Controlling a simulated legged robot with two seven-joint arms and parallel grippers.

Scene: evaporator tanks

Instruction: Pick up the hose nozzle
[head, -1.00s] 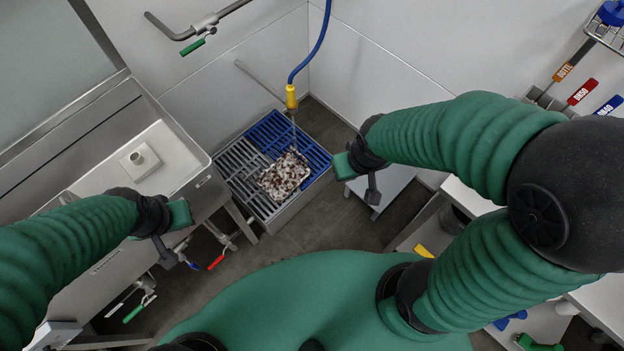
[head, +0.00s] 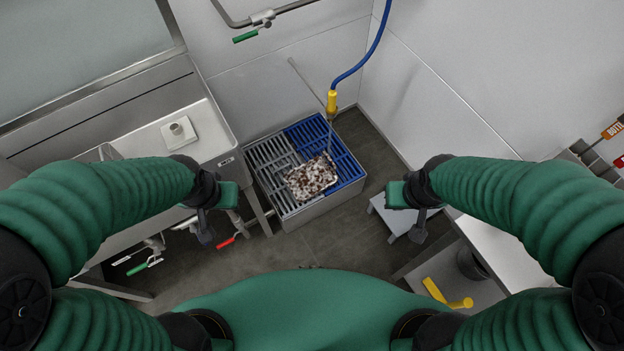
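The hose nozzle (head: 332,103) is yellow and hangs from a blue hose (head: 365,60) near the back corner, with a thin metal tip pointing down over the floor grate. My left gripper (head: 215,210) is in front of the sink, left of the nozzle and lower in the picture. My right gripper (head: 408,207) is right of the nozzle and lower in the picture, above a small grey step. Both grippers are clear of the nozzle, and nothing shows held in them. Whether their fingers are open or shut is too small to tell.
A grate-topped floor basin (head: 322,208) with grey and blue slats carries a brown-and-white soiled tray (head: 313,177). A steel sink (head: 205,130) stands left. A small step (head: 398,220) and a counter (head: 510,245) are right. Dark floor (head: 300,250) lies open in front.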

